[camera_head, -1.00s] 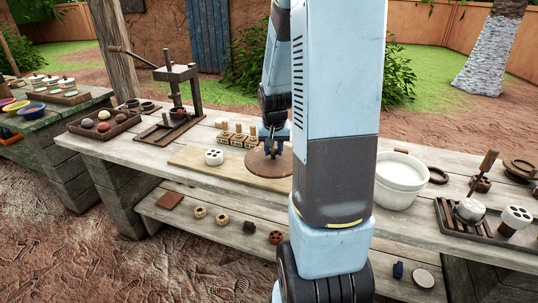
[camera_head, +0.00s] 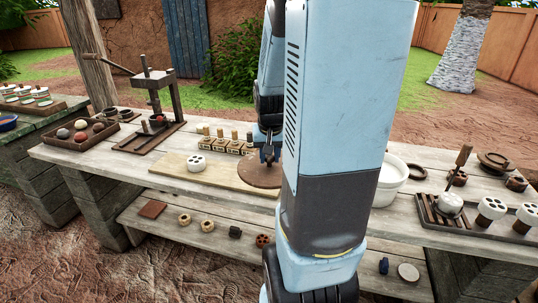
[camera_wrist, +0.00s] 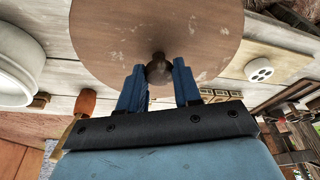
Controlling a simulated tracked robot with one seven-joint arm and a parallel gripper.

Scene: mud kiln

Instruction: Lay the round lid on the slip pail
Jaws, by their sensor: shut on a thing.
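The round lid (camera_head: 258,174) is a flat brown disc with a dark knob (camera_wrist: 159,70). My gripper (camera_head: 268,156) has its fingers on either side of the knob and holds the lid level. In the wrist view the lid (camera_wrist: 150,28) spreads out beyond my blue fingers. The lid is over the right end of the pale board; I cannot tell how much gap is under it. The slip pail (camera_head: 392,184) is white and stands on the bench to the right, partly hidden by my arm. It also shows at the left of the wrist view (camera_wrist: 18,62).
A white piece with holes (camera_head: 196,162) sits on the pale board (camera_head: 215,176), left of the lid. Several small stamps (camera_head: 228,143) stand behind. A dark press (camera_head: 155,110) is further left. Right of the pail are a dark ring (camera_head: 417,171) and a slatted tray (camera_head: 440,216).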

